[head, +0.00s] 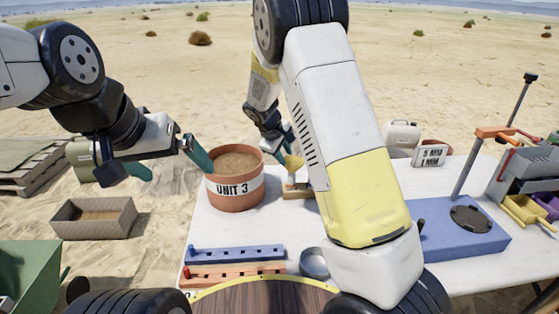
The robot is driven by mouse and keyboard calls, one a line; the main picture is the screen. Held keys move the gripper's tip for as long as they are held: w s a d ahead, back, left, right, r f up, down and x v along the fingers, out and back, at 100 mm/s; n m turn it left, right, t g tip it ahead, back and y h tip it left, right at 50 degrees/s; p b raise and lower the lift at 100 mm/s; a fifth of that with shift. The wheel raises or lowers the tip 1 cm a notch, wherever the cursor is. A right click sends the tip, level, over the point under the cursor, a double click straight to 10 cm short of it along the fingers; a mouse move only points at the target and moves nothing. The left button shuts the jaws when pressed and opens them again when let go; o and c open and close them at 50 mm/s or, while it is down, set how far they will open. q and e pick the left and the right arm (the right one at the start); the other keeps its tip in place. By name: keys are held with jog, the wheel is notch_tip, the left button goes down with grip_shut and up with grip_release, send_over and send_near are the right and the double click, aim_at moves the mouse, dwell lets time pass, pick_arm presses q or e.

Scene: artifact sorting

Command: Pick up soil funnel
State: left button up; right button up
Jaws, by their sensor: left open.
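A small yellow piece (294,163), likely the soil funnel, shows at the wooden stand just right of the terracotta pot; my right arm hides part of this area. My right gripper (287,143) is above and close to the yellow piece, with teal fingers partly hidden. I cannot tell whether it touches the piece or is shut. My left gripper (178,173) is open and empty, its teal fingers spread wide. Its right finger is at the left rim of the pot.
The terracotta pot (236,196) marked UNIT 3 holds soil on the white table (222,228). Blue (235,254) and orange (232,272) racks and a metal bowl (314,263) are in front. A blue base (455,238) stands right. A box (94,230) sits on sand left.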

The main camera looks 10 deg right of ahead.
aim_at(287, 167)
jog(key=x, duration=0.5)
jog(key=a+x, duration=0.1)
jog(key=x, duration=0.2)
jog(key=shift+w+f, duration=0.2)
jog(key=shift+f, duration=0.05)
jog(key=shift+c, duration=0.2)
grip_shut()
